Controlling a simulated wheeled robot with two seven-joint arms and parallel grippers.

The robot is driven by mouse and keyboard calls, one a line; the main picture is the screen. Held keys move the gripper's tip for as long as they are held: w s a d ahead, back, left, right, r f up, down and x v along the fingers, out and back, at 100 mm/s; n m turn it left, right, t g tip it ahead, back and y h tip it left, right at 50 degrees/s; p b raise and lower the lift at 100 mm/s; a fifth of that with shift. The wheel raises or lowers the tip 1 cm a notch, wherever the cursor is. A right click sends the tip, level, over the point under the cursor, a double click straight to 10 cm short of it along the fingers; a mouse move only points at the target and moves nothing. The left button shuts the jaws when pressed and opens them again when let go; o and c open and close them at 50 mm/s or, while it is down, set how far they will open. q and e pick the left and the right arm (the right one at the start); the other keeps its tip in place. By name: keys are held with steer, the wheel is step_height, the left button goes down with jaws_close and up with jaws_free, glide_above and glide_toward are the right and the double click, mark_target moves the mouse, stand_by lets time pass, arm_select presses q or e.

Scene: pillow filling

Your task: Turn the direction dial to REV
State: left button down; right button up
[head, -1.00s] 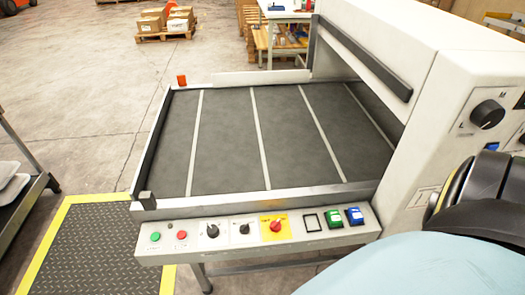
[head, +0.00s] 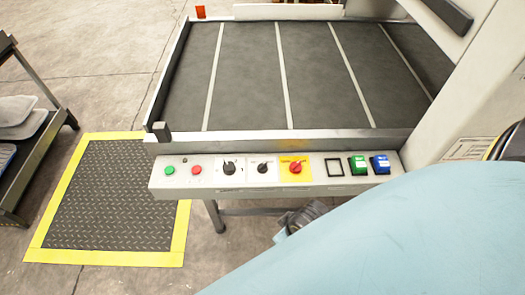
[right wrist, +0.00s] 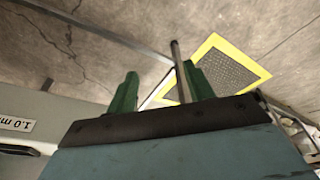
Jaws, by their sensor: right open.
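The control panel (head: 215,184) runs along the front of the conveyor table in the head view. It carries two black dials, a left one (head: 229,168) and a right one (head: 263,168); their lettering is too small to read, so I cannot tell which is the direction dial. A red knob on a yellow plate (head: 295,168) sits to their right. My right gripper (right wrist: 158,84) is open and empty in the right wrist view, with green fingers apart. In the head view my right arm covers the lower right, below the panel. My left gripper is not in view.
A green button (head: 169,170) and a red button (head: 196,170) sit at the panel's left end. Green (head: 358,165) and blue (head: 380,163) switches sit at its right. A yellow-edged floor mat (head: 110,195) and a cart (head: 38,130) stand left. A grey leg supports the table.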

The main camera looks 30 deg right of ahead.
steer(key=w+a+r+n+y+b, duration=0.1)
steer(key=w+a+r+n, duration=0.15)
steer(key=w+r, duration=0.4)
steer(key=w+a+r+n+y, duration=0.1)
steer(key=w+a+r, duration=0.3)
steer(key=w+r, duration=0.25)
step_height(320, 180, up, 8)
steer(key=m+g+h+b, duration=0.1)
steer(key=m+g+h, duration=0.1)
steer(key=g, duration=0.1)
glide_above(262, 165)
step_height(262, 165, down, 11)
steer(key=b, duration=0.4)
steer(key=shift+f, duration=0.1)
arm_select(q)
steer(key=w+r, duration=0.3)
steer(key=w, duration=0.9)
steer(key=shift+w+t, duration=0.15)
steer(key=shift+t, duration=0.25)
arm_select(e)
steer(key=shift+f, duration=0.55)
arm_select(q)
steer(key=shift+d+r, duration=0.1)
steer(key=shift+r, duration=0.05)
arm_select(e)
steer(key=c, duration=1)
steer(key=shift+o, duration=0.2)
